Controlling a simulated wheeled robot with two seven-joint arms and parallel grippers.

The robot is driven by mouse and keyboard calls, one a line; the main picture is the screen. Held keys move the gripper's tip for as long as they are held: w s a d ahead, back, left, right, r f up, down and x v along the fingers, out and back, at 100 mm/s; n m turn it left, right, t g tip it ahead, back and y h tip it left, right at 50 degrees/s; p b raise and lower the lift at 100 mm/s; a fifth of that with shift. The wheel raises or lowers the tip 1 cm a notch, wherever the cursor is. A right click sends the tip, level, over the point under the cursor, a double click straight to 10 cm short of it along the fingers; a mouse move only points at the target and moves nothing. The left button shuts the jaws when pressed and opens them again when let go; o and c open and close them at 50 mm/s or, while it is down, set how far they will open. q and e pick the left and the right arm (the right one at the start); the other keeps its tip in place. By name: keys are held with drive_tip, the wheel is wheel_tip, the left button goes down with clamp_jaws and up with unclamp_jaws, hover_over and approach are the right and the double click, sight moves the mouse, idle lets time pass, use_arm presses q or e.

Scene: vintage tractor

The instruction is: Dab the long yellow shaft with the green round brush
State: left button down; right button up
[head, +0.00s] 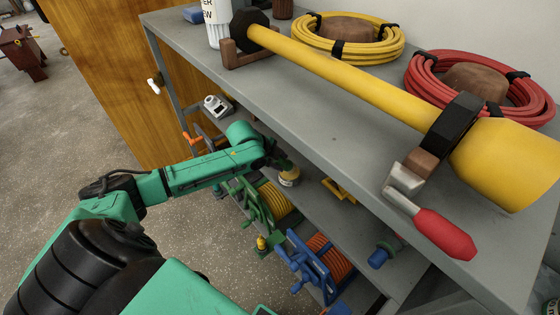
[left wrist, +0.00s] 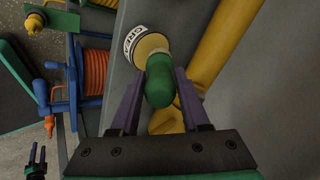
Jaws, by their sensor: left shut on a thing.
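The long yellow shaft (head: 345,78) lies along the grey bench top, resting in brown cradles with black collars. My left gripper (head: 281,166) is below it, at the shelf under the bench top. In the left wrist view its fingers (left wrist: 155,92) are shut on the green round brush (left wrist: 160,80), seen by its rounded green handle. The brush's far end is hidden at a cream, labelled tin (left wrist: 150,46), which also shows in the head view (head: 289,178). My right gripper (left wrist: 37,155) shows small and empty at the lower left of the wrist view, its fingers apart.
A yellow hose coil (head: 347,38), a red hose coil (head: 480,82) and a red-handled clamp (head: 440,230) are on the bench top. Green (head: 262,205) and blue (head: 310,262) reels stand near the arm. A yellow bar (left wrist: 217,45) runs close right of the brush in the wrist view.

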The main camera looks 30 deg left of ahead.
use_arm(q)
drive_tip(key=shift+f, duration=0.5)
idle(0.9)
drive_tip(key=shift+f, duration=0.1)
idle(1.4)
wheel_tip(320, 180, up, 7)
drive_tip(key=p, duration=0.8)
drive_tip(key=shift+r, duration=0.2)
drive_tip(key=shift+f, duration=0.1)
